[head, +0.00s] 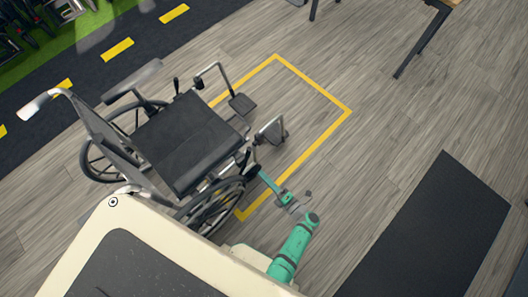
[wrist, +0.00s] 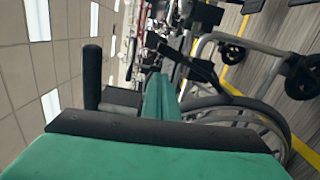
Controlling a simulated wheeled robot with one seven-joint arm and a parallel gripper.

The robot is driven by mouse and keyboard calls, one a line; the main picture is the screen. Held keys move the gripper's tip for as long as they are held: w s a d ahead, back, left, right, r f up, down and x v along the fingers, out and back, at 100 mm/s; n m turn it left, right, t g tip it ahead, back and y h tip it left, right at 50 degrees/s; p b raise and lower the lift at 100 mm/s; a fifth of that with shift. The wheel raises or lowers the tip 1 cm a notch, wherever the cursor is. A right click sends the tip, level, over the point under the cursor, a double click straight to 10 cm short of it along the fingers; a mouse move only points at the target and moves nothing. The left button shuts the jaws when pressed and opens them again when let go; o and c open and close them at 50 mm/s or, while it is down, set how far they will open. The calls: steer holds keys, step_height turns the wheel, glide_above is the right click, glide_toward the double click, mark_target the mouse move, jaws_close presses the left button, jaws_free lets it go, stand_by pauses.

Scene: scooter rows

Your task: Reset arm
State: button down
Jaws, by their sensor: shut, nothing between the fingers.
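My arm reaches up from the bottom of the head view, with its green links bent at a grey joint. My gripper (head: 257,172) is at the arm's far end, beside the front of a black and grey wheelchair (head: 190,145). It is small and partly lost against the frame there, so touching or apart cannot be told. In the wrist view my gripper (wrist: 160,97) appears as a narrow green piece beyond the dark bar, shut and empty. The wheelchair's large wheel (wrist: 262,125) shows just to its right.
The wheelchair stands partly over a yellow floor outline (head: 318,148). A black mat (head: 430,235) lies at right. A dark table leg (head: 422,42) stands at top right. Wooden floor between the outline and the mat is clear. A dark lane with yellow dashes (head: 118,49) runs at upper left.

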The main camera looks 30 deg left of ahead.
stand_by(0.3)
steer(key=s+d+r+m+t+h, duration=0.3)
steer(key=d+r+m+t+h, duration=0.15)
steer(key=d+r+m, duration=0.2)
steer(key=s+d+r+m+t+h, duration=0.3)
steer(key=d+r+m+t, duration=0.3)
steer(key=r+m, duration=0.1)
steer(key=s+d+r+m+h, duration=0.1)
steer(key=s+r+m+h, duration=0.3)
steer(key=r+m, duration=0.5)
steer(key=s+d+r+m+h, duration=0.2)
steer(key=s+r+m+h, duration=0.3)
steer(key=s+r+m, duration=0.2)
step_height(320, 180, up, 2)
steer(key=m+g, duration=0.1)
steer(key=m, duration=0.2)
